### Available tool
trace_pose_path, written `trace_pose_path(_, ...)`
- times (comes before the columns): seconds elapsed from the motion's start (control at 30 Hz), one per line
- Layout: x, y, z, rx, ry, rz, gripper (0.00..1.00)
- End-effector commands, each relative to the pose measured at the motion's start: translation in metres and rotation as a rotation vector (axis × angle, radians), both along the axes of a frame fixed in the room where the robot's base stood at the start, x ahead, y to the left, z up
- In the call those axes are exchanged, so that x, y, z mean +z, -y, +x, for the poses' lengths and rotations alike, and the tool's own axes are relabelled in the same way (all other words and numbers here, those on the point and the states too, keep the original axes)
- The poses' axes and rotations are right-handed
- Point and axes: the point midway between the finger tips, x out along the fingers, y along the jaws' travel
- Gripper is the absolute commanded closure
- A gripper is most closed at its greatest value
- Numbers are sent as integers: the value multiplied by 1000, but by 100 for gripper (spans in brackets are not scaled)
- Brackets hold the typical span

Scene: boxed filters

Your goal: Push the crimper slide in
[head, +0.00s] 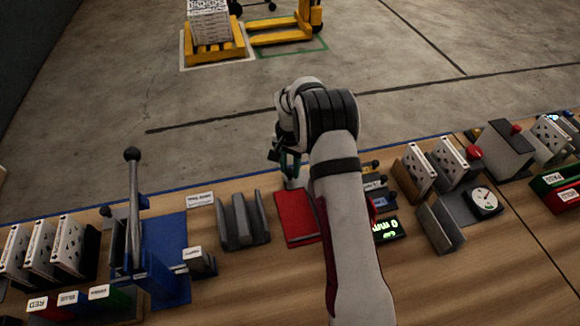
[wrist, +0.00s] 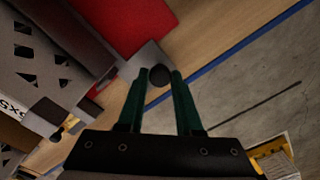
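My gripper (head: 284,162) is over the back edge of the bench, behind the red mat. In the wrist view its two green fingers (wrist: 159,78) are apart. A dark round knob (wrist: 159,75) appears between the fingertips, with a small gap on each side; I cannot tell its height relative to them. It is at the end of a grey plate (wrist: 143,58), which I take for the crimper slide. At left in the wrist view a white filter with dark triangular holes (wrist: 32,55) is by a grey metal fixture (wrist: 92,48). My arm hides much of this area in the head view.
The red mat (head: 294,217) lies in front of my gripper. A blue lever press (head: 160,270) stands left, with a grey holder (head: 240,220) between. A green-lit display (head: 387,230), filters in stands and a dial gauge (head: 484,200) are right. Open floor lies behind the bench.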

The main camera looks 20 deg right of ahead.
Motion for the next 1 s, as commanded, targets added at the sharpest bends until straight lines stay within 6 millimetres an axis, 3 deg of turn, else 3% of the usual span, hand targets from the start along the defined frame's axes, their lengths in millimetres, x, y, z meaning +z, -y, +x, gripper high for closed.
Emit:
trace_pose_path(0.03,0,0,0,0,0,0,81)
trace_pose_path(0.13,0,0,0,0,-1,1,99)
trace_pose_path(0.17,0,0,0,0,-1,1,100)
trace_pose_path(1.0,0,0,0,-1,-1,0,100)
